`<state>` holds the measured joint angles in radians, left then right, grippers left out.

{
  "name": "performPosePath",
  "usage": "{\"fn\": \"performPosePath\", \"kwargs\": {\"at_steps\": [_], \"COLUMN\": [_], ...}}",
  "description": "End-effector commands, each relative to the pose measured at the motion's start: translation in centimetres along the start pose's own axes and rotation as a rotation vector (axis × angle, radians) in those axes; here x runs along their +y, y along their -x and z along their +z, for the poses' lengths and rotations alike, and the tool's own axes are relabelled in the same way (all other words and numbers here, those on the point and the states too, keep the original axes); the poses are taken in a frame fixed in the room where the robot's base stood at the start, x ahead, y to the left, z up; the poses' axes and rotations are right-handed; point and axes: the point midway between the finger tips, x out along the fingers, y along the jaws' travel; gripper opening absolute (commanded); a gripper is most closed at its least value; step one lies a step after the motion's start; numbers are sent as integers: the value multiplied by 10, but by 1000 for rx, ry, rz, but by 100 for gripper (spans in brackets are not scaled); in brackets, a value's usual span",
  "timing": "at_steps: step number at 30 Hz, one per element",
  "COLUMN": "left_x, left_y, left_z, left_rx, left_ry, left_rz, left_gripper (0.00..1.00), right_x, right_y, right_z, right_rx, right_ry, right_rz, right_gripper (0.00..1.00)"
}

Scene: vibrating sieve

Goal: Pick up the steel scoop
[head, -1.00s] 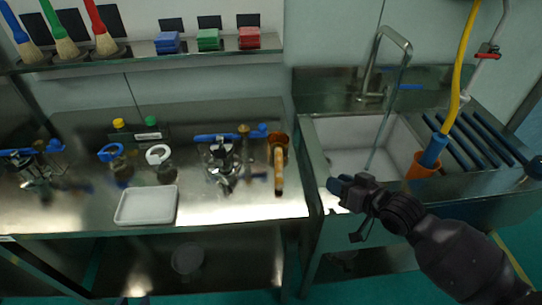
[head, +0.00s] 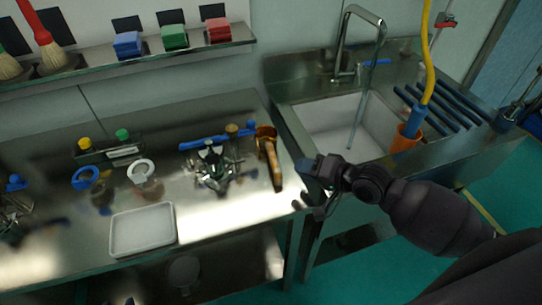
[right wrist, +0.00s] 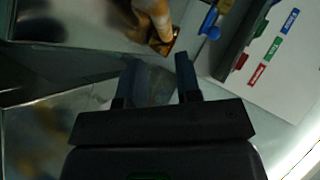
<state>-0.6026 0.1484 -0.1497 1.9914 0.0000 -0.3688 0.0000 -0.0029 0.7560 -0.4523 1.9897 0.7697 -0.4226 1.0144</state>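The scoop (head: 266,138) lies near the right end of the steel bench, its cup at the back and its long handle toward the front edge. It looks copper-brown and tan in the head view, not plain steel. My right gripper (head: 308,170) is at the bench's front right corner, to the right of the handle and apart from it. In the right wrist view a tan and brown piece, apparently the scoop (right wrist: 152,22), lies ahead of my spread, empty fingers (right wrist: 158,78). My left gripper is in neither view now.
A clamp-like metal fitting with a blue bar (head: 212,170) stands left of the scoop. A white tray (head: 142,230) lies farther left. A sink (head: 345,120) with a tall tap is at right. A shelf (head: 130,60) with brushes and coloured blocks runs above.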

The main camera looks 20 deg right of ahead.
Motion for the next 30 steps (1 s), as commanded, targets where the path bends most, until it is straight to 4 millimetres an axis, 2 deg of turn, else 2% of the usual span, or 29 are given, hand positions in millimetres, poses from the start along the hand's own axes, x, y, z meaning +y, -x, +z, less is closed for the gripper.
{"fn": "performPosePath", "kwargs": {"at_steps": [7, 17, 24, 30], "left_x": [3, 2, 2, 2], "left_y": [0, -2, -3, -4], "left_z": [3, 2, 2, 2], "left_rx": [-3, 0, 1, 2], "left_ry": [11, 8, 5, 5], "left_rz": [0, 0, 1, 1], "left_gripper": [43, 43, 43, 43], "right_x": [-1, -2, -3, -3], "right_y": [-37, -60, -91, -102], "right_z": [-1, -4, -9, -9], "right_rx": [0, 0, 0, 0], "right_ry": [2, 4, 4, 5], "right_rz": [-3, -2, -2, -2], "right_gripper": [31, 31, 31, 31]}}
